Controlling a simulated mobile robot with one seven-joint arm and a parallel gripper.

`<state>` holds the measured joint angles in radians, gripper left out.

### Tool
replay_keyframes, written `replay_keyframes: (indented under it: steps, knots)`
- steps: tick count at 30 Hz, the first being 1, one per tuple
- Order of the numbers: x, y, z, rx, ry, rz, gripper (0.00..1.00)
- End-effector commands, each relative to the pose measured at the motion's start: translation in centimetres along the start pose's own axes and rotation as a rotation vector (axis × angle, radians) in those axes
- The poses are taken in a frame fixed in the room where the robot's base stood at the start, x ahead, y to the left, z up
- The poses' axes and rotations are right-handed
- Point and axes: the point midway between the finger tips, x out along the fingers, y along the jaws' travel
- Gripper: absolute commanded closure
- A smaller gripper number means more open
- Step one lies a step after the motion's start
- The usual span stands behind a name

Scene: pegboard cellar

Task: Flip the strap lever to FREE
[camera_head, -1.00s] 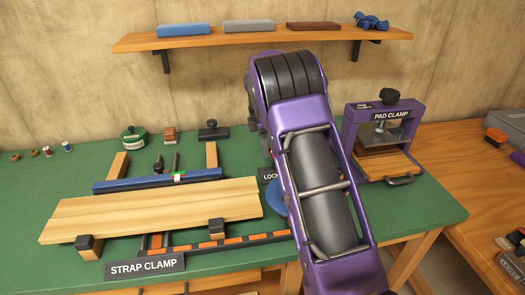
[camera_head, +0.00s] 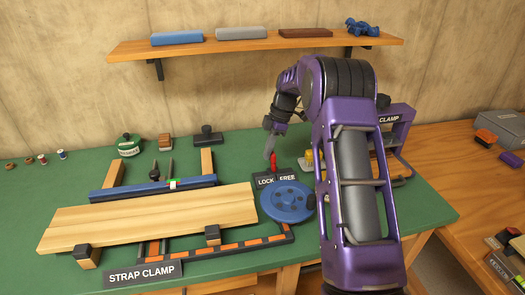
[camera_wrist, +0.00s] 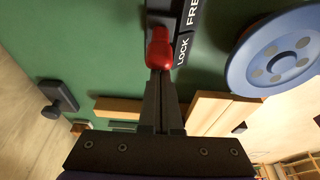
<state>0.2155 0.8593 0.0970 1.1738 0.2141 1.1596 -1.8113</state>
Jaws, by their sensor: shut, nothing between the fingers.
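The strap lever has a red handle (camera_head: 273,160) standing behind the LOCK / FREE label plate (camera_head: 276,179). In the wrist view the red handle (camera_wrist: 159,48) lies beside the word LOCK, with FREE farther up the plate (camera_wrist: 188,30). My gripper (camera_head: 270,151) is at the lever in the head view. In the wrist view its closed fingers (camera_wrist: 160,78) end right at the red handle, touching or almost touching it. Nothing is held between them. The lever's pivot is not clear.
The blue wheel (camera_head: 287,201) is close in front of the label. The strap clamp's wooden boards (camera_head: 150,219) lie to the left. The purple pad clamp (camera_head: 398,122) stands on the right, partly hidden by my arm.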

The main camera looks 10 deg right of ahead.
Motion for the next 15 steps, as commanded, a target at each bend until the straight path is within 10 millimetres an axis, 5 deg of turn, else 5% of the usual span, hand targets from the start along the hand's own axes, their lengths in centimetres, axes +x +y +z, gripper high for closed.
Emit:
replay_keyframes:
  steps: [8, 15]
  knots:
    - [-0.7, 0.0, 2.4, 0.006, 0.248, 0.002, 1.00]
    - [-0.8, 0.0, 1.9, -0.001, 0.241, -0.001, 1.00]
